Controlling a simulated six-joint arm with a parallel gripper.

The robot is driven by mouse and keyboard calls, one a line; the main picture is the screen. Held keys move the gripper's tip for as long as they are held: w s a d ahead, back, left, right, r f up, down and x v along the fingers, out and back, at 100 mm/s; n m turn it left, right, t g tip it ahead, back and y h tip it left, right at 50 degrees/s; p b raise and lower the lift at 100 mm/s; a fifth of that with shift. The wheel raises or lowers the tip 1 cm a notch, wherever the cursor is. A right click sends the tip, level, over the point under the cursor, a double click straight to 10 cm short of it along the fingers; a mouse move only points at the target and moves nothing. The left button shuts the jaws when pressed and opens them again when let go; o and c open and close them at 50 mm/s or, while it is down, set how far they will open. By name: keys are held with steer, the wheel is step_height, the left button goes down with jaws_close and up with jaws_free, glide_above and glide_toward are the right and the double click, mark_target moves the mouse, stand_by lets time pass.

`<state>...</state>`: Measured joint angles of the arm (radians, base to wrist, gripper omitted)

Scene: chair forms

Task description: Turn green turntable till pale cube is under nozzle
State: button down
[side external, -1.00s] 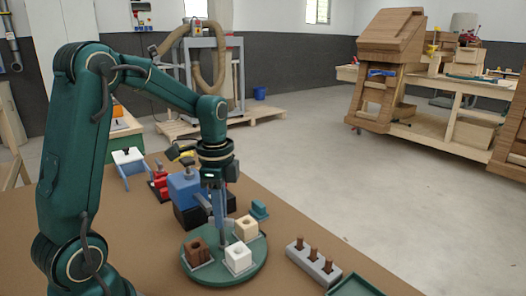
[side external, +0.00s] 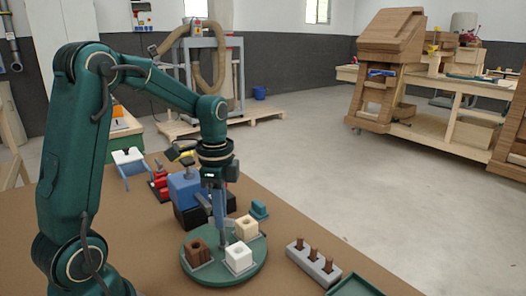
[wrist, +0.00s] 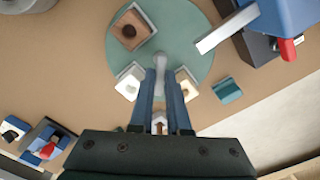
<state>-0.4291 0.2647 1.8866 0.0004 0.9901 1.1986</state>
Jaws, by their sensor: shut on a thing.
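The round green turntable (side external: 218,273) carries a brown cube (side external: 198,252), a white cube (side external: 238,257) and a pale cream cube (side external: 246,227), each in a holder near the rim. The wrist view shows the brown cube (wrist: 130,30) at upper left, the white one (wrist: 130,82) at lower left and the cream one (wrist: 187,88) at lower right. My gripper (wrist: 161,75) points down at the turntable's middle, shut on its grey central post (wrist: 161,60). A grey nozzle arm (wrist: 225,28) reaches over the turntable's right edge there; no cube shows under its tip.
A blue machine (side external: 184,188) on a black base stands behind the turntable. A small teal block (side external: 259,209) is close to the rim. A grey rack with brown pegs (side external: 313,262) and a green tray (side external: 354,285) lie to the right.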

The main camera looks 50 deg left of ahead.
steer(key=shift+n, duration=0.5)
steer(key=shift+r+n, duration=0.1)
steer(key=shift+n, duration=8.3)
steer(key=c, duration=0.9)
jaws_free()
